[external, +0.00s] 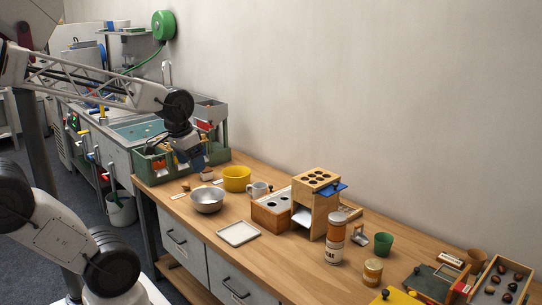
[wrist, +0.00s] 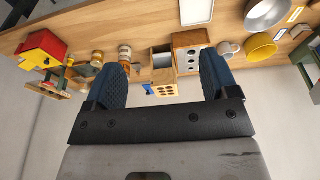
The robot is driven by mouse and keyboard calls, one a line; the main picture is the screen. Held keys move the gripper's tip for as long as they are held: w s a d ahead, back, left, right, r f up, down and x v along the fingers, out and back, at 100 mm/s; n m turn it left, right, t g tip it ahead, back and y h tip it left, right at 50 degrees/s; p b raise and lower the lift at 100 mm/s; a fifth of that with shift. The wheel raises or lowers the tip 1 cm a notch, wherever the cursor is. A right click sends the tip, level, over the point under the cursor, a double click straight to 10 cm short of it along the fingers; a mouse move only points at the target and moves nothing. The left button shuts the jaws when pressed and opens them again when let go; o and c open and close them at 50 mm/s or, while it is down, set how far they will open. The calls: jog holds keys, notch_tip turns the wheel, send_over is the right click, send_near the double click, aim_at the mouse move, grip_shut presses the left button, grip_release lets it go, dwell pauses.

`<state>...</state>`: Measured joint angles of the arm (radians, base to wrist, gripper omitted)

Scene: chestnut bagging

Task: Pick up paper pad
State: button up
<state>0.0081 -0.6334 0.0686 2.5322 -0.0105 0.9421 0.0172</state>
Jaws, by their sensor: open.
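A flat white rectangle with a thin rim (external: 238,233) lies on the wooden bench near its front edge; it looks like a pad or a shallow tray, and I cannot tell which. It also shows at the top of the wrist view (wrist: 197,11). My gripper (external: 190,162) is in the air above the far left part of the bench, by the green crate, well apart from the white rectangle. In the wrist view its two blue fingers (wrist: 162,75) are wide apart with nothing held between them.
A metal bowl (external: 208,199), a yellow bowl (external: 237,178) and a mug (external: 258,189) stand left of a wooden dispenser (external: 320,205). A labelled jar (external: 336,239) and green cup (external: 383,243) stand to the right. The green crate (external: 152,170) is at the left end. Bench around the white rectangle is clear.

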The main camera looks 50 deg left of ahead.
dwell(0.3)
jog(key=w+a+f+n+t+h, duration=0.1)
jog(key=w+a+f+n+h, duration=0.1)
jog(key=w+a+f+n, duration=0.35)
jog(key=w+a+f+n+t+h, duration=0.1)
jog(key=w+a+f+n+h, duration=0.2)
jog(key=w+a+n, duration=0.55)
jog(key=w+a+f+n+t+h, duration=0.1)
jog(key=w+a+f+n+h, duration=0.15)
jog(key=w+a+f, duration=0.5)
jog(key=a+f+n+t+y, duration=0.1)
jog(key=a+f+n, duration=0.4)
jog(key=a, duration=0.7)
jog(key=s+a+f+n+t+y, duration=0.1)
jog(key=a+f+n+t, duration=0.3)
jog(key=a, duration=0.9)
jog(key=a+f+n+t+y, duration=0.2)
jog(key=a+f+n+y, duration=0.1)
jog(key=a+f+n, duration=0.5)
jog(key=shift+s+a+f+t, duration=0.15)
jog(key=shift+a+f, duration=0.35)
jog(key=shift+a, duration=0.25)
jog(key=shift+w+a+f+t, duration=0.1)
jog(key=shift+a+f, duration=0.35)
jog(key=shift+a, duration=0.35)
jog(key=shift+s+a+f+t, duration=0.15)
jog(key=shift+a+f, duration=0.35)
jog(key=shift+a, duration=0.25)
jog(key=shift+w, duration=0.1)
